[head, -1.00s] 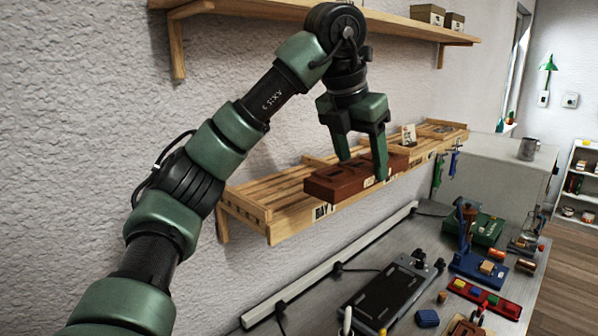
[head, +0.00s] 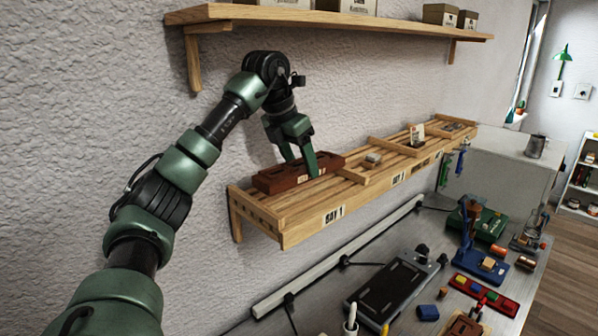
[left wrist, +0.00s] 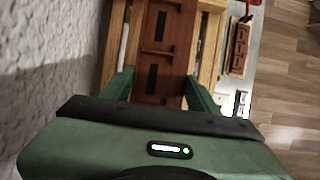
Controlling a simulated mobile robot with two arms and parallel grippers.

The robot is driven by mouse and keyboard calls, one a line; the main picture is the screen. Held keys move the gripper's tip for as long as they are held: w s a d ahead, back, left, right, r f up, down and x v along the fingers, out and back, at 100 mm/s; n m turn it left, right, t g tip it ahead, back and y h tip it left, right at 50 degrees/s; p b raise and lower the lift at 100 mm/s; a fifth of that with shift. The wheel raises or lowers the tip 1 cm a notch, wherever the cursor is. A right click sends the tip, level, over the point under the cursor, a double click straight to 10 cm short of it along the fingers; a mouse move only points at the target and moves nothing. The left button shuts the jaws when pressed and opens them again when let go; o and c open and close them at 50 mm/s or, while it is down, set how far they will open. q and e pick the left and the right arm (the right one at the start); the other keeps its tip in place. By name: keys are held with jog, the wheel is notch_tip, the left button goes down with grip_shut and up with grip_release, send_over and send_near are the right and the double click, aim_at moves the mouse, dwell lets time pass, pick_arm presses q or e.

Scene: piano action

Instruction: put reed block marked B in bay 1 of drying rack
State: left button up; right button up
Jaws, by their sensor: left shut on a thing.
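The reddish-brown reed block (head: 275,179) with dark slots is at the bay 1 end of the wooden slatted drying rack (head: 300,228), just behind the "BAY 1" label. It also shows in the left wrist view (left wrist: 163,45), lying lengthwise between the fingers. My left gripper (head: 302,170) is shut on the block from above, one finger on each long side. The block looks level and at the slats; I cannot tell whether it rests fully on them. Its letter mark is too small to read. My right gripper is not in view.
A wooden shelf (head: 340,24) hangs above my left arm. The workbench below holds a black plate device (head: 393,290), a blue stand (head: 480,265) and a red tray (head: 484,294).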

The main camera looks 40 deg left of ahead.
aim_at(296, 168)
pick_arm(q)
jog(key=shift+f, duration=0.25)
notch_tip(296, 168, down, 2)
jog(key=shift+f+p, duration=0.25)
jog(key=shift+p, duration=0.7)
jog(key=shift+a+f, duration=0.2)
jog(key=shift+f, duration=0.1)
jog(key=o, duration=1.7)
jog(key=shift+d+f, duration=0.1)
jog(key=shift+d, duration=0.05)
jog(key=shift+c, duration=0.2)
